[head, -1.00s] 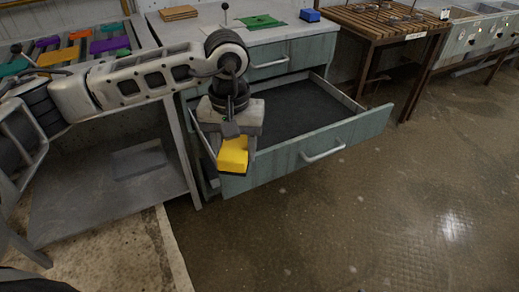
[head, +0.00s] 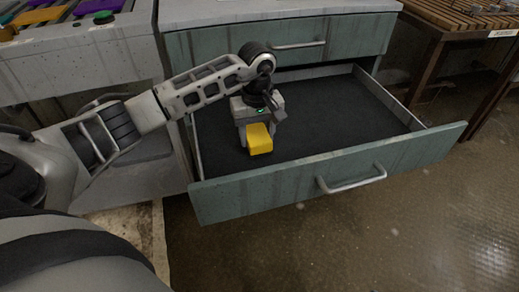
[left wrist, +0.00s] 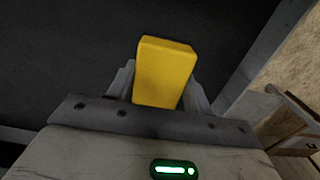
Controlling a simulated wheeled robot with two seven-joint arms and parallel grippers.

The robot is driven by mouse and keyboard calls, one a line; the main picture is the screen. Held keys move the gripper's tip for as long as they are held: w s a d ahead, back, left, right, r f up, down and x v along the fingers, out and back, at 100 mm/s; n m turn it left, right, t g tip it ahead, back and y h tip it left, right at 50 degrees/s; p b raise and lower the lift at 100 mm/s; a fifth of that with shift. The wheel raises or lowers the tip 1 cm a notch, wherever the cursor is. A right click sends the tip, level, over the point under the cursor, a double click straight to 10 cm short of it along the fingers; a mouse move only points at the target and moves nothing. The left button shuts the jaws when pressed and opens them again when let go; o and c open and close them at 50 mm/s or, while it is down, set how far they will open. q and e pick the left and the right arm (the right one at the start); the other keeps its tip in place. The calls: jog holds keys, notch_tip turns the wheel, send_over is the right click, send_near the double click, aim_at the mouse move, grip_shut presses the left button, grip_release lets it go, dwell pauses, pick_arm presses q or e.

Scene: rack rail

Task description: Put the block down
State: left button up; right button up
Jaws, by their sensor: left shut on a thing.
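The yellow block (head: 259,139) is held in my left gripper (head: 257,128), over the left part of the open drawer (head: 330,177). In the left wrist view the block (left wrist: 165,72) stands between the two fingers of the left gripper (left wrist: 160,88), which is shut on it. Dark drawer floor (left wrist: 60,60) lies behind the block there. I cannot tell whether the block touches the floor. The fingers partly hide the block's lower sides. My right gripper is not in view.
The drawer's front panel with a metal handle (head: 350,180) faces me. The drawer floor to the right of the block is empty. A closed drawer (head: 250,50) sits above. A slatted wooden table (head: 450,15) stands at the right, and purple and yellow pieces lie at upper left.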

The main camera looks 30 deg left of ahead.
pick_arm(q)
jog(key=shift+f, duration=0.7)
jog(key=shift+f+b, duration=0.35)
jog(key=shift+f, duration=1.25)
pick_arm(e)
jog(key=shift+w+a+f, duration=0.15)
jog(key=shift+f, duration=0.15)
pick_arm(q)
jog(key=shift+f, duration=0.2)
jog(key=o, duration=0.9)
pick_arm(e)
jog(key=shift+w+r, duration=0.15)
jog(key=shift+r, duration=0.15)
